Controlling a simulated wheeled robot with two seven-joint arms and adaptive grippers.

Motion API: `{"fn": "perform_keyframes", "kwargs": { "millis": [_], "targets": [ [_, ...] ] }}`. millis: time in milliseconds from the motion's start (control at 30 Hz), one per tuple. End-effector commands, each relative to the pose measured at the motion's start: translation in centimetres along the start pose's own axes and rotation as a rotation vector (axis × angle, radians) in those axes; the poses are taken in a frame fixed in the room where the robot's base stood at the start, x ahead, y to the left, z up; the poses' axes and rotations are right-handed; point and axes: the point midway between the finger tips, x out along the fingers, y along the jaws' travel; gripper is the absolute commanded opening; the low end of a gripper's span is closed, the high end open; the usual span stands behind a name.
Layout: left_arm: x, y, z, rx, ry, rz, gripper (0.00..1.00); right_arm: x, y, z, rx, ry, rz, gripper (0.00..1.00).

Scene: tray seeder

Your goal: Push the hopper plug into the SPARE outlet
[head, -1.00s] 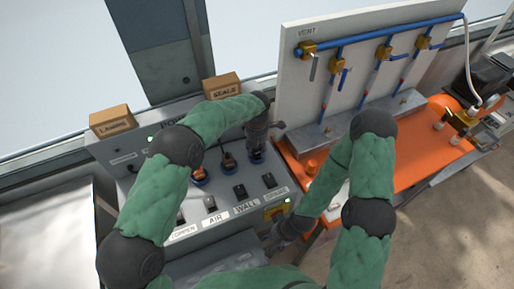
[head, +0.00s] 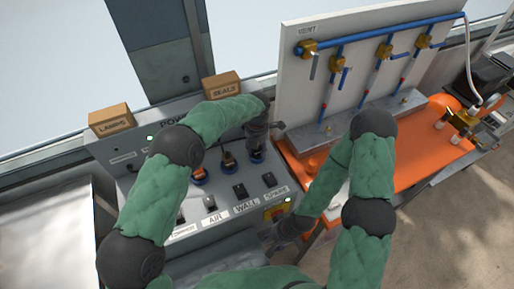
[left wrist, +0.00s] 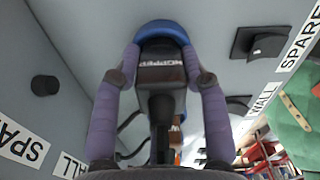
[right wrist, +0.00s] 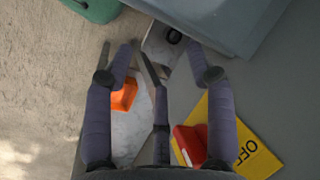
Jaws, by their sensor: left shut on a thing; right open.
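My left gripper (left wrist: 160,78) is shut on the black hopper plug (left wrist: 160,72), whose HOPPER label shows upside down between the fingers. The plug's far end meets a blue outlet ring (left wrist: 163,31) on the grey panel. I cannot tell how deep it sits. In the head view my left gripper (head: 257,143) is over the rightmost blue outlet (head: 257,157), in line with the SPARE label (head: 274,192). My right gripper (right wrist: 160,75) is open and empty below the panel's front edge, close to a red switch (right wrist: 190,143) on a yellow OFF plate (right wrist: 240,148).
Two more outlets with orange-brown plugs (head: 227,161) (head: 199,175) are to the left. Black switches (head: 240,190) line the panel's front. LAMPS (head: 110,120) and SEALS (head: 222,86) boxes stand behind. An orange bench with a white pipe board (head: 350,65) is at the right.

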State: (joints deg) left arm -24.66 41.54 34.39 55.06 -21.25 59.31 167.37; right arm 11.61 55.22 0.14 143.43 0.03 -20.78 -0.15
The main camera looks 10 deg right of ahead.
Motion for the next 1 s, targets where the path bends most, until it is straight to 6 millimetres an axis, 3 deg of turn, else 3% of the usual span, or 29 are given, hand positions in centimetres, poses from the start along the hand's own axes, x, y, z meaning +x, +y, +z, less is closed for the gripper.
{"fn": "perform_keyframes", "kwargs": {
  "millis": [100,133,200,667,1000],
  "targets": [
    [0.2,0.0,0.0,0.0,0.0,0.0,0.0,0.1,0.1,0.0,0.0,0.0,0.0,0.56],
    [0.2,0.0,0.0,0.0,0.0,0.0,0.5,0.1,0.0,0.0,0.0,0.0,0.0,0.56],
    [0.1,0.0,0.0,0.0,0.0,0.0,0.69,0.1,0.0,0.0,0.0,0.0,0.0,0.56],
    [-0.5,0.0,0.0,0.0,-0.001,0.0,0.72,0.1,0.0,0.0,0.0,0.0,0.0,0.56],
    [-6.6,0.1,0.1,-0.001,-0.003,0.002,0.72,0.1,0.0,0.0,0.0,0.0,0.0,0.56]
  ]
}}
